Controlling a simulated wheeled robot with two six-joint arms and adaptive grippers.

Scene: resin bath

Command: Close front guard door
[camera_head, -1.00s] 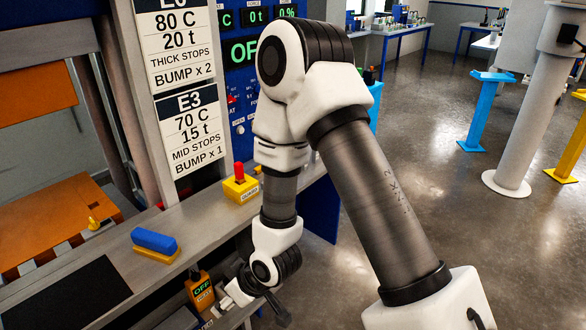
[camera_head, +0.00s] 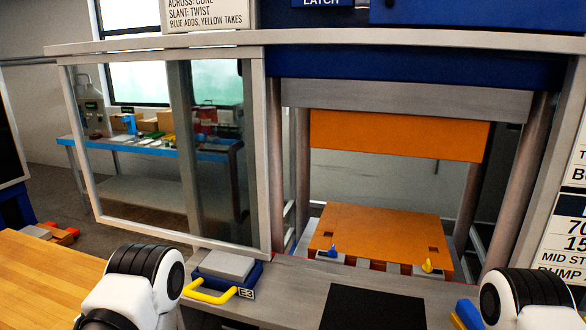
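The front guard door (camera_head: 92,190) is a grey-framed clear panel in the left half of the head view. It stands to the left of the press opening, which is uncovered. Inside the opening are an upper orange platen (camera_head: 395,135) and a lower orange platen (camera_head: 375,228). White and black joints of my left arm show at the bottom left, in front of the door's lower part, and joints of my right arm show at the bottom right. Neither gripper is in the picture.
A grey-topped blue block with a yellow handle (camera_head: 210,297), labelled E3, sits on the ledge below the door. A black mat (camera_head: 373,307) lies on the ledge before the opening. A blue and yellow block (camera_head: 467,315) is beside my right arm. A wooden surface (camera_head: 45,280) is at lower left.

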